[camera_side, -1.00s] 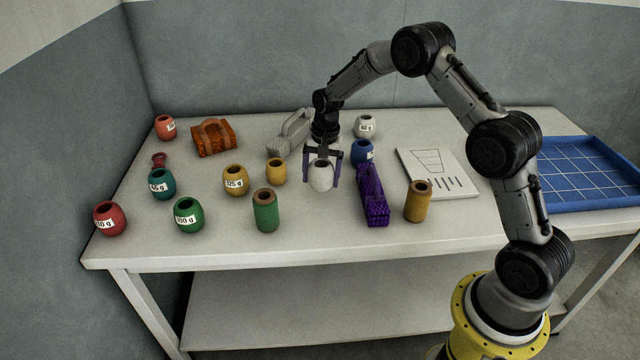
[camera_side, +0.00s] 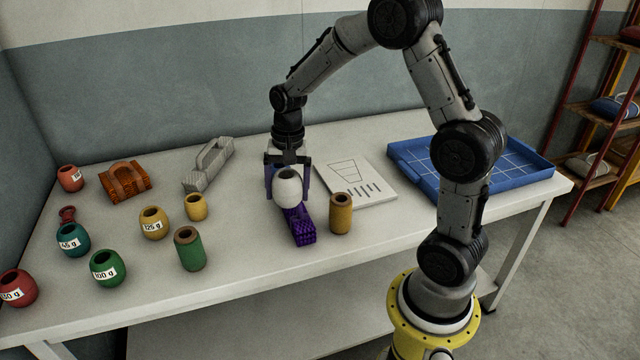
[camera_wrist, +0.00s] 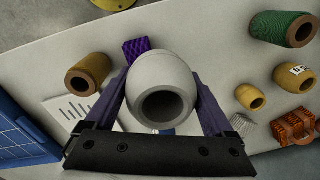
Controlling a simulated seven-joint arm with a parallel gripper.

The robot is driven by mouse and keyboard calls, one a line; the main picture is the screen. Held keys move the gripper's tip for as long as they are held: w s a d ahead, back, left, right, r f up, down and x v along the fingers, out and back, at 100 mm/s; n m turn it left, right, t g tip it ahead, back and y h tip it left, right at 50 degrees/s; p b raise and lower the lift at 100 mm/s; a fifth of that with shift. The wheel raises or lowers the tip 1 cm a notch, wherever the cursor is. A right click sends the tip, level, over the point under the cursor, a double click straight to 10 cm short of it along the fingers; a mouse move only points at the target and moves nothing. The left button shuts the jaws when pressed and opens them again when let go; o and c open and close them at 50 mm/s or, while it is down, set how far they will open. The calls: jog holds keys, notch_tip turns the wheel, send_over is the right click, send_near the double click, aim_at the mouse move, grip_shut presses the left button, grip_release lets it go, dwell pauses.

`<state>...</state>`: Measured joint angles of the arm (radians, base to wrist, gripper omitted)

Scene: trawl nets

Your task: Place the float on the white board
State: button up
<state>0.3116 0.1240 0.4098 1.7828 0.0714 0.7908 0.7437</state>
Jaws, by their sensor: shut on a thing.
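My gripper (camera_side: 288,178) is shut on a white barrel-shaped float (camera_side: 288,190), held above the table. In the wrist view the float (camera_wrist: 160,82) sits between the two purple fingers of my gripper (camera_wrist: 165,95), its dark hole facing the camera. The white board (camera_side: 352,183), with a net drawing and several dark bars, lies flat on the table to the right of the gripper. In the wrist view part of the board (camera_wrist: 62,108) shows left of the float, partly hidden behind the gripper.
A purple block (camera_side: 301,228) lies just below the float, and an ochre cylinder (camera_side: 341,213) stands between it and the board's near side. A blue tray (camera_side: 410,170) is beyond the board. Several coloured floats, a green cylinder (camera_side: 189,250), a grey brush-like block (camera_side: 209,165) and an orange one (camera_side: 124,181) stand left.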

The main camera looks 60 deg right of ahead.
jog(key=s+d+r+m, duration=0.1)
jog(key=s+d+m, duration=0.3)
jog(key=s+d, duration=0.45)
jog(key=s+d+r+m, duration=0.1)
jog(key=s+d+m, duration=0.3)
jog(key=d, duration=0.8)
send_over(353, 178)
jog(key=shift+n+h, duration=0.3)
notch_tip(353, 178, down, 10)
jog(key=shift+s+a+f, duration=0.1)
jog(key=shift+f, duration=1.65)
jog(key=shift+f, duration=0.15)
jog(key=o, duration=1.1)
